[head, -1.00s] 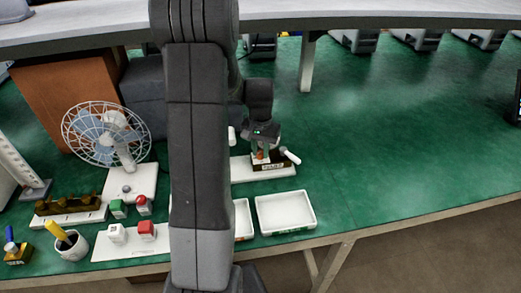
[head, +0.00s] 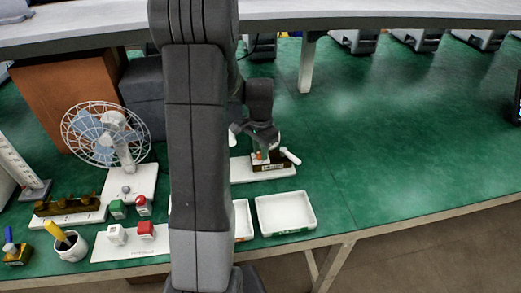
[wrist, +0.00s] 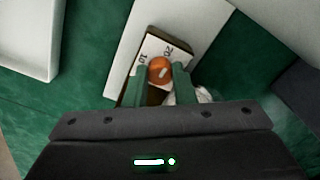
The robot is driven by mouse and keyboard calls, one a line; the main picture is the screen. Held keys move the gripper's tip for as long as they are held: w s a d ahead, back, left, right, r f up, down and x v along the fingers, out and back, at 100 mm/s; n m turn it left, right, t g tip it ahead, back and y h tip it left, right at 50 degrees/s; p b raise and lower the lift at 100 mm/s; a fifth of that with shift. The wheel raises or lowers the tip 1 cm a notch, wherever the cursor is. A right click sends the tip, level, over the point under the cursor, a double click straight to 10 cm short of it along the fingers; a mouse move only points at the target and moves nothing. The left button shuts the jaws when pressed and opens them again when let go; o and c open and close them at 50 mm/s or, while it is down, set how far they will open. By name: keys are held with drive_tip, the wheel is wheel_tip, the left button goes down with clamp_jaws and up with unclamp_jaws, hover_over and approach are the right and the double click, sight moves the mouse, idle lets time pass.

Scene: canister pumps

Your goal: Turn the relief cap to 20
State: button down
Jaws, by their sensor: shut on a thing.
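The relief cap is a round orange knob (wrist: 158,66) with a short white mark on its face. It sits on a dark block with a white label plate (wrist: 177,54), which reads 10 on the left and 20 on the upper right in the wrist view. The white mark lies right of the cap's middle; I cannot tell exactly which number it points to. My gripper (wrist: 160,80) is shut on the cap, one green finger on each side. In the head view my gripper (head: 261,152) reaches down to the block (head: 270,166).
The block stands on a white base (head: 245,172) with a white handle (head: 291,156) at its right. White trays (head: 286,212) lie in front. A fan (head: 108,135), buttons and a cup (head: 72,246) stand to the left. The green bench to the right is clear.

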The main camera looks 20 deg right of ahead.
drive_tip(key=shift+r, duration=0.1)
drive_tip(key=c, duration=1.2)
unclamp_jaws()
wheel_tip(320, 180, up, 14)
wheel_tip(320, 180, down, 14)
drive_tip(key=shift+f, duration=0.15)
